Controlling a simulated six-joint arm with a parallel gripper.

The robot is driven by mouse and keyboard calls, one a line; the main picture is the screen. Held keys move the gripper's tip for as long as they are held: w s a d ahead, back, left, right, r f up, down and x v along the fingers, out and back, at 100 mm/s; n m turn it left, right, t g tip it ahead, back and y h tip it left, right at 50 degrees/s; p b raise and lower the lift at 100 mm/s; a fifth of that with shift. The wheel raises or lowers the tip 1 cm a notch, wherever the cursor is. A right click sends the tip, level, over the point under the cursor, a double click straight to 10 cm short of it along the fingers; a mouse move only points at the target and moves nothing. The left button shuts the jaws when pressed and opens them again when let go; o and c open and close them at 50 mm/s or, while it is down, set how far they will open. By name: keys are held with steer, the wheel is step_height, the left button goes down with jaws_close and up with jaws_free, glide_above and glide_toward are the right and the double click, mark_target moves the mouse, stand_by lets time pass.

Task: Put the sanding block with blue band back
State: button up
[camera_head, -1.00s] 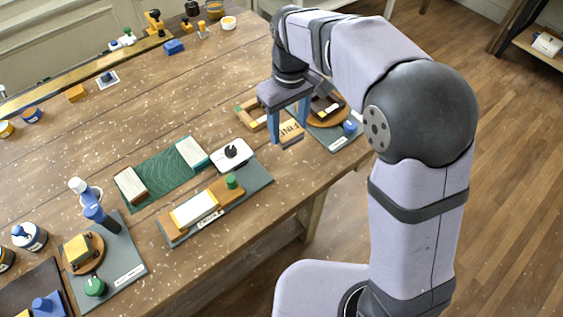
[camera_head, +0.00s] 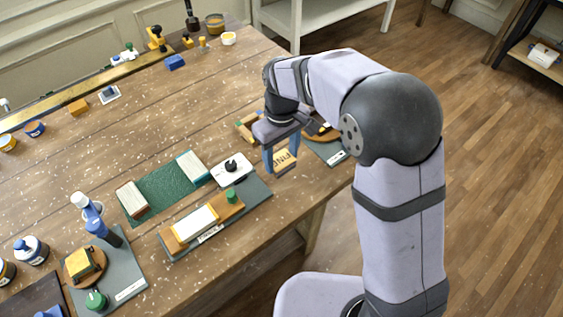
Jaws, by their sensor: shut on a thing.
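My gripper (camera_head: 282,162) is shut on a tan block (camera_head: 285,158) with dark lettering that seems to read FINE. The block has a grey lower edge and hangs between the blue fingers, near the front edge of the table. I cannot make out a blue band on it. On the green mat (camera_head: 165,189), left of my gripper, two pale blocks stand apart: one with a brown side (camera_head: 131,199) at the left end, one with a teal side (camera_head: 193,167) at the right end. Bare green lies between them.
A white dish with a black knob (camera_head: 232,168) stands right of the mat. A grey board (camera_head: 259,192) with a wooden piece (camera_head: 180,240) lies in front. A wooden frame (camera_head: 243,128) and a grey board (camera_head: 331,154) are near my gripper. Bottles stand at far left.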

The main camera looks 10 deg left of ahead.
mark_target(281, 160)
steer(key=shift+f+p, duration=0.5)
steer(key=shift+f, duration=1.3)
steer(key=shift+f, duration=0.15)
steer(key=o, duration=1.1)
